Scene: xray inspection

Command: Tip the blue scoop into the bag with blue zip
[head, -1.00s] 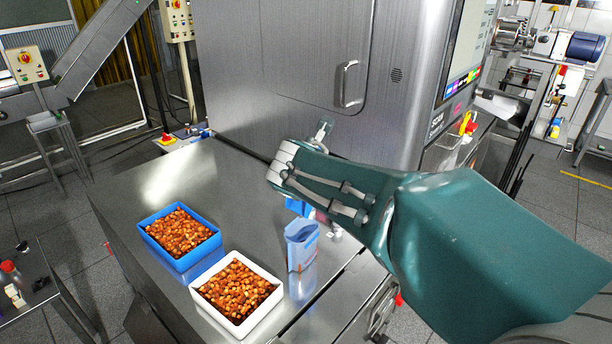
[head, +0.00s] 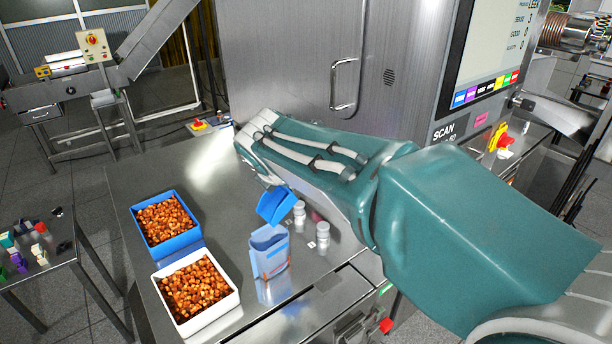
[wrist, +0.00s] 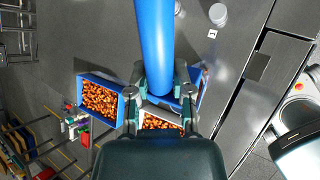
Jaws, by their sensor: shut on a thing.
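The blue scoop (head: 277,205) is in my gripper, tilted, just above the open top of a pale, translucent bag with blue edging (head: 269,252). The bag stands upright on the steel table, and a little orange-brown shows near its bottom. My forearm hides my gripper's fingers in the head view. In the wrist view my gripper (wrist: 160,98) is shut on the scoop's blue handle (wrist: 155,45). The inside of the scoop is hidden, so I cannot tell what it holds.
A blue bin (head: 153,248) and a white bin (head: 172,318), both full of brown nuts, stand left of the bag. Small white jars (head: 322,233) stand close to its right. A steel scanner cabinet (head: 290,60) rises behind the table.

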